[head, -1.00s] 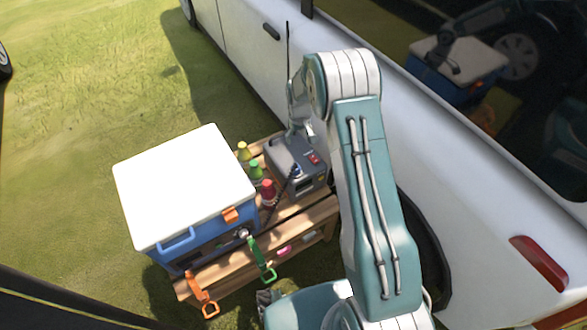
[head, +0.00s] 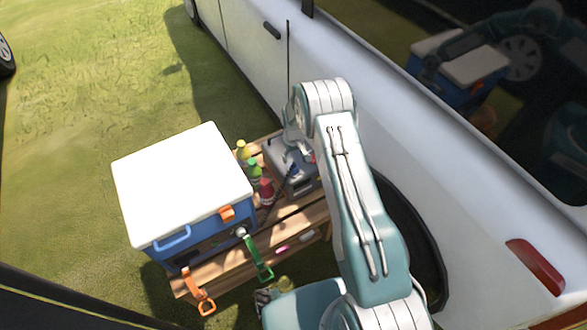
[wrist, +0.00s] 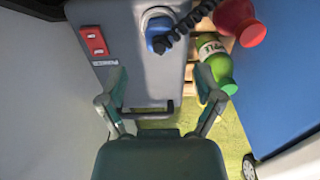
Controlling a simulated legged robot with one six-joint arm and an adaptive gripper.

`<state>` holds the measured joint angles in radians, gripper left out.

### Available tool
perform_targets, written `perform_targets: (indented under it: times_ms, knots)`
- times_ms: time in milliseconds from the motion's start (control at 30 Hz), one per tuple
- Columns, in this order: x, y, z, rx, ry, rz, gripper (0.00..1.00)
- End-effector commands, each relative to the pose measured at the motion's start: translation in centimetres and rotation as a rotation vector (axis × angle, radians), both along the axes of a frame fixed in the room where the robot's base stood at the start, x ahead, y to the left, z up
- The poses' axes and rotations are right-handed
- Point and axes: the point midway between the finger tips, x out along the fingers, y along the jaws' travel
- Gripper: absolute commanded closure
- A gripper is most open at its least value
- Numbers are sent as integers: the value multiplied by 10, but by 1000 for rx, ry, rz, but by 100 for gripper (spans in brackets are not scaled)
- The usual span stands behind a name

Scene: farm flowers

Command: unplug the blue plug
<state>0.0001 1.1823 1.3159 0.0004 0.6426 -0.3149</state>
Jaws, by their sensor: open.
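The blue plug (wrist: 160,43) sits in a round socket on the grey power box (wrist: 133,65), with a black coiled cord running from it to the upper right. In the head view the power box (head: 276,150) stands on a wooden crate, partly hidden by my arm. My gripper (wrist: 159,88) is open and empty over the box, its fingers spread left and right. The plug lies ahead of the fingertips, toward the top of the wrist view, roughly between them sideways. I cannot tell whether they touch the box.
A red switch (wrist: 95,40) is on the box left of the plug. A green bottle (wrist: 214,62) and a red bottle (wrist: 240,20) stand close on the right. A blue cooler with a white lid (head: 180,185) is left, a white van (head: 450,160) right.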

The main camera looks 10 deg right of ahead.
Motion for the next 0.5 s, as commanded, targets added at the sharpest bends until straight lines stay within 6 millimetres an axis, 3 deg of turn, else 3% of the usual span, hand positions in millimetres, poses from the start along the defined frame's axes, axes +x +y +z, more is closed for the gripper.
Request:
perform_targets:
  times_ms: [500]
  knots:
    - [-1,0,-65,0,1,0,16]
